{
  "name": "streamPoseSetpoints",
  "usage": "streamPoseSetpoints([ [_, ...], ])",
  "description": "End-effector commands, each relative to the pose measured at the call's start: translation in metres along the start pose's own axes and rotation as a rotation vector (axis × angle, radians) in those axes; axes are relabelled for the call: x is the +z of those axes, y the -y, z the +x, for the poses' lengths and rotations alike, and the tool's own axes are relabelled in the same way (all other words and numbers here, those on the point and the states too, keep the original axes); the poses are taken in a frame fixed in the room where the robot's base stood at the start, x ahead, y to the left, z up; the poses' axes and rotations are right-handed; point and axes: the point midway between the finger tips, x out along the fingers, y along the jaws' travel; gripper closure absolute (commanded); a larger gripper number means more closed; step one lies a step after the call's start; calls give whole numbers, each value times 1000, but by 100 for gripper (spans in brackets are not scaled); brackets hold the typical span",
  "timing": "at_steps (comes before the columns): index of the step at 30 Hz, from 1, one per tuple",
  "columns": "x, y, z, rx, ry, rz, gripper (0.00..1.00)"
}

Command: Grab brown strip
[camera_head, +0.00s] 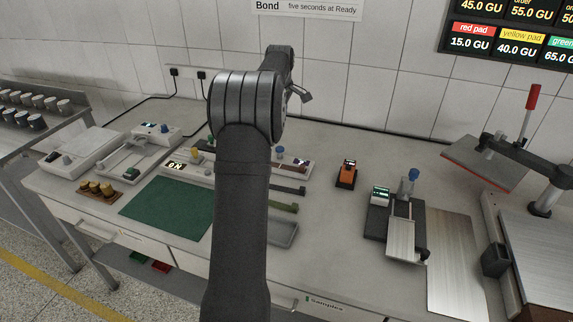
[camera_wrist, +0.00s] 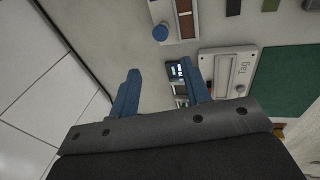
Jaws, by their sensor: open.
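A brown strip (camera_wrist: 185,20) lies in a pale holder (camera_wrist: 198,28) at the top of the wrist view, above and to the right of my fingertips. A blue knob (camera_wrist: 160,32) stands beside it. My gripper (camera_wrist: 160,68) is open, with its two blue fingers wide apart and no object held between them. It hangs over the back part of the bench, apart from the strip.
A dark strip (camera_head: 288,190) and an olive strip (camera_head: 283,207) lie near a grey tray (camera_head: 284,233). A green mat (camera_head: 165,208) is left of my arm. A small orange device (camera_head: 346,175) and a press lever (camera_head: 530,105) stand to the right. The tiled wall is close behind.

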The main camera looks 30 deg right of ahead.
Motion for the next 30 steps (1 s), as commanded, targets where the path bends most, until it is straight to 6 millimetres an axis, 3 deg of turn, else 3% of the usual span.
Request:
streamPoseSetpoints([
  [7, 57, -1, -4, -182, 69, 11, 56],
  [14, 77, 6, 0, -257, 90, 13, 56],
  [24, 83, 24, 70, -258, 90, 13, 56],
  [30, 86, 32, 101, -255, 89, 13, 56],
])
